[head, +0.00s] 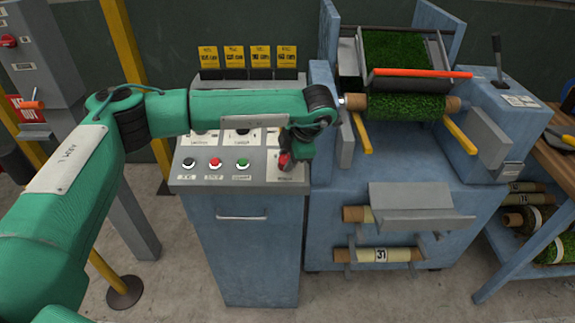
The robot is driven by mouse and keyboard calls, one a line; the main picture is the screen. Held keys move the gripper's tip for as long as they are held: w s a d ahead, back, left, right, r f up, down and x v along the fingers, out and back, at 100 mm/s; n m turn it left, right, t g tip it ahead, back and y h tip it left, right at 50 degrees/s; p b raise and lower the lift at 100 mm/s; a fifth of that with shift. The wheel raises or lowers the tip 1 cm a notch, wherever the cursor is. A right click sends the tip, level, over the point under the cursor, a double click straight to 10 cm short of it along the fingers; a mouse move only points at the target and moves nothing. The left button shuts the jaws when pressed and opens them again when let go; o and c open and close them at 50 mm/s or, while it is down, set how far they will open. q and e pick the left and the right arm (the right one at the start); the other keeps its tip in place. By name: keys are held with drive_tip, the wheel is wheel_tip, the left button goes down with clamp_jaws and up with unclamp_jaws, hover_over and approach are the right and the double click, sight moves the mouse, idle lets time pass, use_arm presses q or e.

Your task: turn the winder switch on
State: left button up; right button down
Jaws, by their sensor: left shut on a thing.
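The control console (232,182) has a sloping grey panel with black, red and green buttons along its front row. The winder switch (284,159) is at the panel's right end, above a small label, and only a bit of red shows. My left gripper (286,163) points down over it and is shut on it. The gripper hides most of the switch, so I cannot tell which way it is turned. My left arm crosses above the panel and hides part of the upper row of controls. My right gripper is not in view.
Yellow cards (248,58) stand behind the panel. Right of the console is the blue winder machine (400,160), with a turf roll (400,107), an orange bar (420,73) and a lever (497,55). A yellow post (125,45) stands at the left.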

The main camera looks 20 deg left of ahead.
use_arm(q)
drive_tip(key=m+t+b, duration=0.1)
drive_tip(key=m+b, duration=0.2)
drive_tip(key=m, duration=0.1)
drive_tip(key=shift+s+d+f, duration=0.1)
drive_tip(key=shift+m+t+b, duration=0.3)
drive_tip(key=shift+m+b, duration=0.25)
drive_tip(key=shift+m, duration=0.35)
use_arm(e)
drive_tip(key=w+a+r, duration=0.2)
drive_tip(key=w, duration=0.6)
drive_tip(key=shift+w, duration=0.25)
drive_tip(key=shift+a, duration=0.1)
use_arm(q)
drive_tip(key=o, duration=1)
drive_tip(key=shift+c, duration=0.2)
drive_tip(key=shift+s, duration=0.1)
